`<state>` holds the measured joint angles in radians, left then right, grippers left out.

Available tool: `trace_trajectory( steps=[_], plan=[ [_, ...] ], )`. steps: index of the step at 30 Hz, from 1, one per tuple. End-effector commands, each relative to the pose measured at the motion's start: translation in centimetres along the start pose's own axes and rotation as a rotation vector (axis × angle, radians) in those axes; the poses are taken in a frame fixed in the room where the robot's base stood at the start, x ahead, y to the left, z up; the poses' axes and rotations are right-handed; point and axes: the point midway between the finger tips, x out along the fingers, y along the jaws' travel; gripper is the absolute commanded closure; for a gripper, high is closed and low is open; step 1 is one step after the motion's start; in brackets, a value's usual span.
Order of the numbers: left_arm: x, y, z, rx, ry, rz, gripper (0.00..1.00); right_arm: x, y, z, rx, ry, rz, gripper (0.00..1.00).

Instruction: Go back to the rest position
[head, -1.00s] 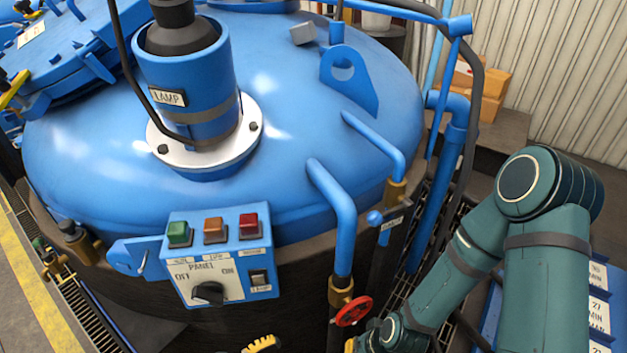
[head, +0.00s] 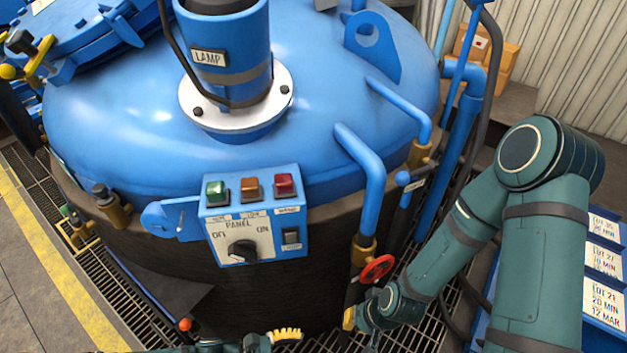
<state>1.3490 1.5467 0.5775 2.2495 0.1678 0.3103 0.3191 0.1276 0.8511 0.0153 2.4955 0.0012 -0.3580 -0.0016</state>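My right arm comes down from the right, and its wrist is low in the head view, beside the furnace. Only a small yellow part of my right gripper (head: 350,319) shows there, below and left of the red valve wheel (head: 377,269); whether it holds anything is hidden. Part of my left gripper (head: 286,335), with a yellow ribbed piece, shows at the bottom edge in front of the furnace's dark side. Its fingers are mostly cut off by the frame. Neither gripper visibly touches the furnace.
The blue furnace lid (head: 310,110) carries a lamp housing (head: 228,60) and pipes. A control panel (head: 252,215) with green, orange and red lights juts from the front. Blue labelled bins (head: 603,262) stand at right, close to my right arm. Floor grating lies below.

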Motion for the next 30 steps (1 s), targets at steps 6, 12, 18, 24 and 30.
trace_trajectory(
  steps=[6, 12, 18, 24, 30],
  plan=[
    [-0.1, -3.6, -2.0, 0.217, 0.222, -0.282, 0.7, 0.0, 0.0, 0.0, 0.0, 0.0, 0.0, 1.0],
    [-2.1, -4.2, -3.6, 0.483, 0.421, -0.508, 0.7, 0.0, 0.0, 0.0, -0.001, 0.0, 0.0, 1.0],
    [-4.4, -1.6, -3.9, 0.793, 0.598, -0.687, 0.7, 0.0, 0.0, 0.0, 0.0, 0.0, 0.0, 1.0],
    [-5.7, 2.7, -2.2, 1.111, 0.743, -0.8, 0.7, 0.0, 0.0, 0.0, 0.0, 0.0, 0.0, 1.0],
    [-5.8, 5.6, -0.3, 1.306, 0.815, -0.841, 0.7, 0.0, 0.0, 0.0, 0.0, 0.0, 0.0, 1.0]
  ],
)
